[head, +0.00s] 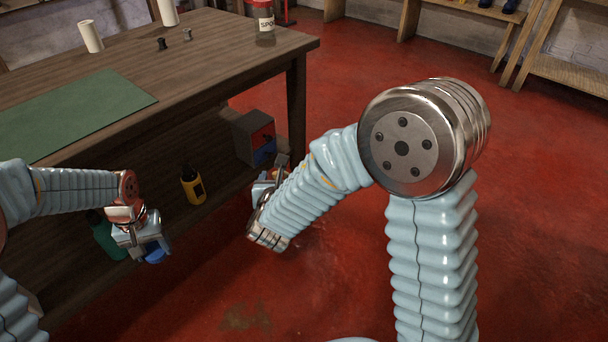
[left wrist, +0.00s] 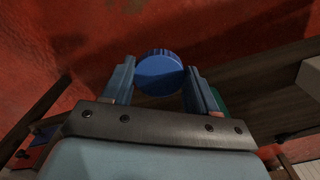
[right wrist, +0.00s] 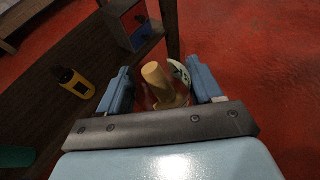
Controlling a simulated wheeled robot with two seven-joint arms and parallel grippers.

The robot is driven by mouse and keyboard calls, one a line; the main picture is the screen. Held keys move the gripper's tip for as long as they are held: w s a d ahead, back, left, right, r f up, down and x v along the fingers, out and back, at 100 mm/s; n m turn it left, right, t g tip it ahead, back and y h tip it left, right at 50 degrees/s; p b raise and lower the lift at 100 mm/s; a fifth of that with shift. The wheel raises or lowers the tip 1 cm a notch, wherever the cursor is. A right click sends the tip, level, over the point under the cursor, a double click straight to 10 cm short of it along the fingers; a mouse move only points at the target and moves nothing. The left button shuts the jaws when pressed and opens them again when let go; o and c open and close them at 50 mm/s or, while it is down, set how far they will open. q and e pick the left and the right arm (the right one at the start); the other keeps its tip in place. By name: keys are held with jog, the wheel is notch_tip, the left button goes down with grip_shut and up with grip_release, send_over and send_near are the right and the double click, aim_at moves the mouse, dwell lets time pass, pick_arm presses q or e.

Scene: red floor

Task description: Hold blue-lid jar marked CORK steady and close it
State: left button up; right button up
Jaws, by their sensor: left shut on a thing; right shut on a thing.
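The blue lid (left wrist: 160,68) is between the fingers of my left gripper (head: 146,246), which is shut on it. In the head view the lid (head: 155,257) shows as a small blue patch under that gripper. My right gripper (right wrist: 160,82) is shut on a clear jar (right wrist: 152,100). Tan corks (right wrist: 158,80) stand inside the jar, and part of a white label (right wrist: 181,72) shows; its text cannot be read. No lid shows on this jar. In the head view my right arm mostly hides the right gripper and jar. Lid and jar are apart.
A wooden table (head: 200,58) holds a green mat (head: 75,115) and a red-lidded jar (head: 265,25). On its lower shelf are a yellow bottle (head: 192,186), a green container (head: 107,238) and a grey box (head: 248,138). Red floor (head: 520,220) is open on the right.

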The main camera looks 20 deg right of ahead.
jog(key=w+a+r, duration=0.1)
jog(key=w+a, duration=0.1)
jog(key=a, duration=0.9)
jog(key=shift+w+a, duration=0.2)
jog(key=shift+a, duration=0.2)
jog(key=shift+r, duration=0.1)
pick_arm(q)
jog(key=w+d+r+m, duration=0.3)
jog(key=d+r+m, duration=0.3)
jog(key=d+r, duration=0.4)
jog(key=w+d+r+m, duration=0.3)
jog(key=d+r+m, duration=0.3)
jog(key=d+r, duration=0.4)
notch_tip(320, 180, up, 4)
jog(key=shift+f, duration=0.1)
jog(key=shift+f, duration=0.15)
jog(key=shift+w+f, duration=0.1)
jog(key=shift+f, duration=1.8)
jog(key=shift+a, duration=0.1)
